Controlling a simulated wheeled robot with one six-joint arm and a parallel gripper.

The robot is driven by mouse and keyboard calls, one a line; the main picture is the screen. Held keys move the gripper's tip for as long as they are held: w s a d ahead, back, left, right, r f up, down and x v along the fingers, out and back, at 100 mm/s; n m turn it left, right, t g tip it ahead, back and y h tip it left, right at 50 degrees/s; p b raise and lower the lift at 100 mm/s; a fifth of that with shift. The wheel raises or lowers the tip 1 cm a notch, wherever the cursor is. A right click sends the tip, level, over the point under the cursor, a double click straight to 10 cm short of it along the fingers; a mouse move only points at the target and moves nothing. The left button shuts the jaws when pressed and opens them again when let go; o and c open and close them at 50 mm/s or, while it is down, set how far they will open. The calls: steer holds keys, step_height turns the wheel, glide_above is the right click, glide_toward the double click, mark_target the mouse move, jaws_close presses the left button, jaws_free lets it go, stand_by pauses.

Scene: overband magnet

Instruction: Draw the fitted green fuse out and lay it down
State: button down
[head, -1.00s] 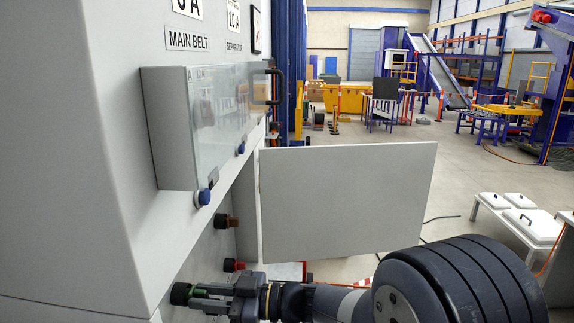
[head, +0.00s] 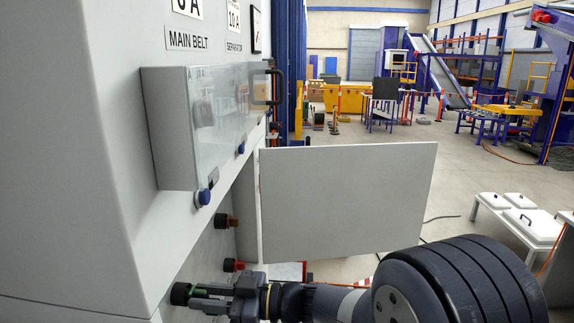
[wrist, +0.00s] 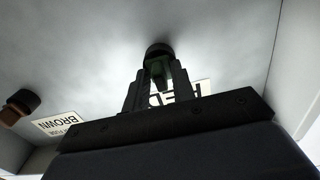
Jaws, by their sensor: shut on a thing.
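The green fuse (head: 193,291) is at the lower left in the head view, by a black round holder (head: 180,293) on the cabinet's recessed panel. My gripper (head: 204,297) is shut on the green fuse, reaching in from the right. The wrist view shows the green fuse (wrist: 158,68) between the two fingers (wrist: 159,82), its far end at the black holder (wrist: 158,50). No gap shows between fuse and holder, but how deep it sits is hidden. The fingers cover much of the fuse.
A red fuse (head: 239,265) and a brown fuse (head: 233,222) sit in holders above. A clear-fronted box (head: 210,120) juts out overhead. A grey door panel (head: 345,200) stands open behind my arm. A white-topped table (head: 500,235) is at right.

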mark_target(207, 297)
steer(key=shift+d+f, duration=0.1)
steer(key=shift+s+d+b, duration=0.15)
steer(key=shift+d+b, duration=0.7)
steer(key=shift+d, duration=0.5)
steer(key=shift+s+d+b, duration=0.1)
steer(key=shift+d+b, duration=0.75)
steer(key=shift+d, duration=0.5)
